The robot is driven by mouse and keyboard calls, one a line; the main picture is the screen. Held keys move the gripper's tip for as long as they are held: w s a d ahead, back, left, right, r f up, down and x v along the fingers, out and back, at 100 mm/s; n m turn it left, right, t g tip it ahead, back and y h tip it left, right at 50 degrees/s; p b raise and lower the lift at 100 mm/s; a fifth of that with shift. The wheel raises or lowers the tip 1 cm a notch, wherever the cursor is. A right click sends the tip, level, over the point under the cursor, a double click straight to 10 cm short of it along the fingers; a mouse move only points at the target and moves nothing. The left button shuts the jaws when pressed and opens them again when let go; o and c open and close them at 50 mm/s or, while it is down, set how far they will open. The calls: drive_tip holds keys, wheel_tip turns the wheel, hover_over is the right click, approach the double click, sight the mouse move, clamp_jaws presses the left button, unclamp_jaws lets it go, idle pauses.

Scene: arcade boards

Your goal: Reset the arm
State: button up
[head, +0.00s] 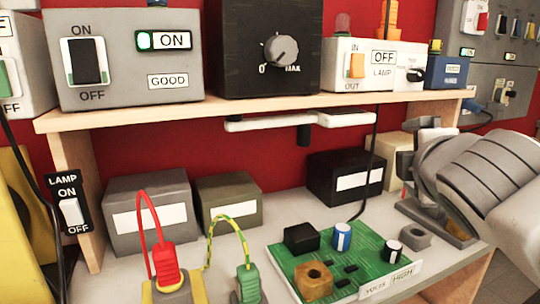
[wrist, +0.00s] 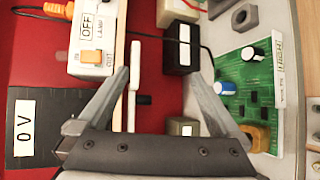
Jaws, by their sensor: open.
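My gripper (wrist: 158,78) shows in the wrist view with its two grey fingers spread wide and nothing held between them. Its fingers point up in that picture, in front of the shelf edge and the red wall. The left finger overlaps the white lamp box (wrist: 92,40), and the right finger is near the green circuit board (wrist: 232,95).
In the head view, a wooden shelf (head: 130,115) carries switch boxes and a black knob box (head: 235,65). Below are grey boxes, a black box (head: 330,190), the circuit board (head: 310,245) and red (head: 165,265) and green plugs (head: 247,285). A large grey ribbed shape (head: 490,180) fills the right.

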drive_tip(key=s+a+f+m+g+y, duration=0.2)
drive_tip(key=s+a+f+m+g, duration=0.15)
drive_tip(key=s+f+m, duration=0.4)
drive_tip(key=s+a+f+m+g+y, duration=0.1)
drive_tip(key=s+a+f+m+g, duration=0.3)
drive_tip(key=f+m, duration=0.6)
wheel_tip(320, 180, up, 24)
drive_tip(key=s+n+g+p, duration=0.1)
drive_tip(key=p, duration=2.5)
drive_tip(key=shift+f+y, duration=0.25)
drive_tip(key=shift+y, duration=0.15)
